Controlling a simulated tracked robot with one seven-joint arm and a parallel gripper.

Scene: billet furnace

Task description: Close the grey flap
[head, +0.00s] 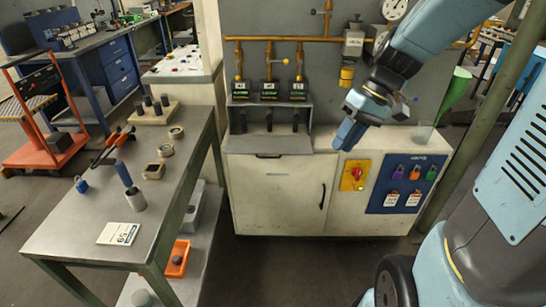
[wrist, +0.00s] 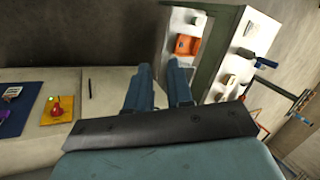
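The grey flap (head: 268,144) is on the front of the pale cabinet, below a grey recess. It is folded down and sticks out like a shelf, with a dark handle on its front edge, so the recess stands open. My gripper (head: 345,137) is to the right of the flap, in front of the cabinet top and apart from it. In the wrist view, the two blue fingers of my gripper (wrist: 160,68) are apart with nothing between them. I cannot make out the flap in the wrist view; my gripper may hide it.
A cabinet door handle (head: 322,196), a red-yellow switch (head: 355,175) and a blue lock panel (head: 405,184) are below my gripper. A grey workbench (head: 190,170) stands at left. The floor before the cabinet is clear.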

